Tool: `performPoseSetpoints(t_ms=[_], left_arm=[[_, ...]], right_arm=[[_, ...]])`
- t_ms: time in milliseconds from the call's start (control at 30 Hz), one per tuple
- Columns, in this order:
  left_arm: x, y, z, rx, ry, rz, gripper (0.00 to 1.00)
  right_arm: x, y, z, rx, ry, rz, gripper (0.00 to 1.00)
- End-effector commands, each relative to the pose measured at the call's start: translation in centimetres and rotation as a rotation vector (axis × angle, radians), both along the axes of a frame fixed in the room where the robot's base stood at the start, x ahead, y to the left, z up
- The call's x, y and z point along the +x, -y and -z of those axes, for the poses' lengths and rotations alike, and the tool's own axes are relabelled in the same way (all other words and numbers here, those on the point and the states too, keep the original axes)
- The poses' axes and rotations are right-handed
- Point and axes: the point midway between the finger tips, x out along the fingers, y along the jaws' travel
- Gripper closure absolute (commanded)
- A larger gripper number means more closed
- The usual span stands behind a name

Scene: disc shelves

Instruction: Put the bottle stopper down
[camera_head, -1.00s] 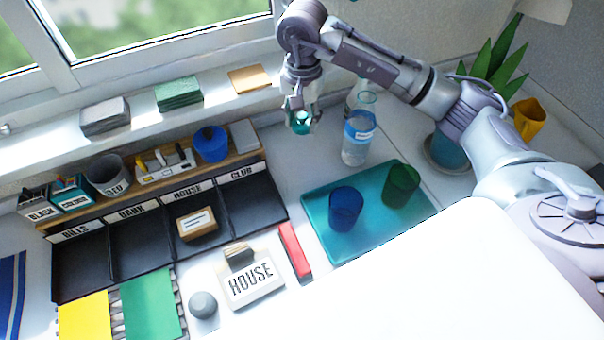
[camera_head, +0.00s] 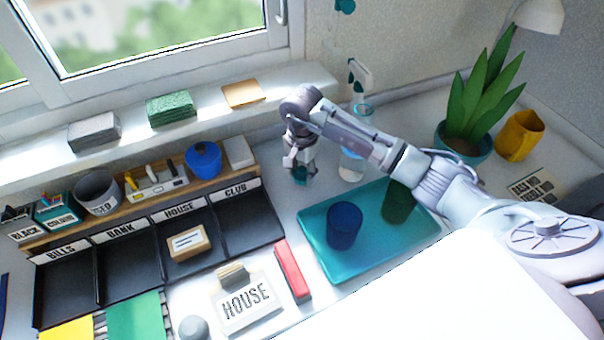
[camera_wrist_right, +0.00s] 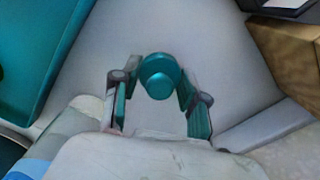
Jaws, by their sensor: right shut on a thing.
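The bottle stopper is a small teal piece with a round knob (camera_wrist_right: 160,76), seen end-on in the right wrist view. It also shows as a teal spot (camera_head: 301,175) under the gripper in the head view. My right gripper (camera_head: 300,170) is shut on the stopper, with one finger on each side of it in the wrist view (camera_wrist_right: 158,102). I cannot tell whether the stopper touches the desk. A clear bottle (camera_head: 352,166) stands to the right, partly hidden by my arm. My left gripper is not in view.
A teal tray (camera_head: 350,268) with a blue cup (camera_head: 344,226) and a green cup (camera_head: 397,202) lies in front. Black sorting trays (camera_head: 125,272) stand left, below a wooden shelf. A potted plant (camera_head: 484,100) and yellow pot (camera_head: 519,136) stand right.

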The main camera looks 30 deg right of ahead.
Motion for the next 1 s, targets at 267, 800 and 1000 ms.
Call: performPoseSetpoints(t_ms=[267,800,1000], left_arm=[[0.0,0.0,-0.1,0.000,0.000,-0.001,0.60],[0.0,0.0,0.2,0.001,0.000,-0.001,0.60],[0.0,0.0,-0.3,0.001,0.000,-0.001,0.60]], right_arm=[[0.0,0.0,1.4,0.000,0.000,0.000,0.70],[0.0,0.0,1.7,0.000,0.000,-0.001,0.31],[0.0,0.0,1.2,0.001,0.000,-0.001,0.31]])
